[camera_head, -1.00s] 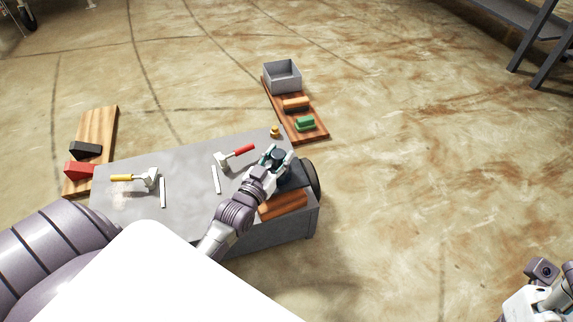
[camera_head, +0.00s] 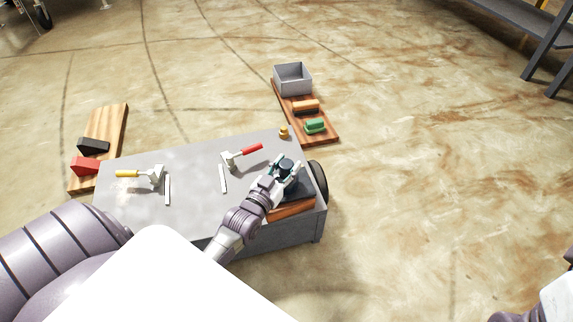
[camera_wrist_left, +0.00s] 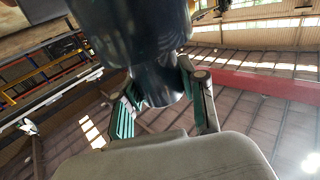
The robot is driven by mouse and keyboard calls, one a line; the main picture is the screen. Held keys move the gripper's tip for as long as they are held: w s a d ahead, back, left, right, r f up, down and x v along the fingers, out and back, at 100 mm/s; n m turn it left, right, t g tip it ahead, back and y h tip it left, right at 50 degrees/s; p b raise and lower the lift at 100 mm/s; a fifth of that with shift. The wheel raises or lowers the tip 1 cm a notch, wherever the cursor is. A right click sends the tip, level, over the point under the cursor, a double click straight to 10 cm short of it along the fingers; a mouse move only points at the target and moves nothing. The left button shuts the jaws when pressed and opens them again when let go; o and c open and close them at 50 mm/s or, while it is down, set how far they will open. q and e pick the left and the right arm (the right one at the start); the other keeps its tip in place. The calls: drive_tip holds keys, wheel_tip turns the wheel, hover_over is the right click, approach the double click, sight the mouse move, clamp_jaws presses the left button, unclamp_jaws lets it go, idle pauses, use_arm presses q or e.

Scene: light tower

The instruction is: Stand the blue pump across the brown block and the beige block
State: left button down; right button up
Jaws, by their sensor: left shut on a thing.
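The pump (camera_head: 286,165) shows as a dark blue round body at the right end of the grey table. My left gripper (camera_head: 280,174) is shut on it. In the left wrist view the pump (camera_wrist_left: 145,45) is a large dark cylinder between the green-padded fingers (camera_wrist_left: 165,95). A brown block (camera_head: 291,208) lies at the table's right front corner, below and beside the gripper. A dark slab (camera_head: 304,189) lies just behind it. I cannot make out a beige block for sure. Whether the pump touches anything beneath is hidden. My right gripper is out of view.
On the grey table (camera_head: 195,195) lie a red-handled tool (camera_head: 241,155), a yellow-handled tool (camera_head: 142,175) and two white strips. A small yellow piece (camera_head: 284,131) stands at the back edge. Boards with blocks lie left and behind; a grey box (camera_head: 292,78) stands behind.

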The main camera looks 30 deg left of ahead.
use_arm(q)
drive_tip(key=c, duration=0.7)
unclamp_jaws()
drive_tip(key=shift+f, duration=0.15)
drive_tip(key=shift+o, duration=0.2)
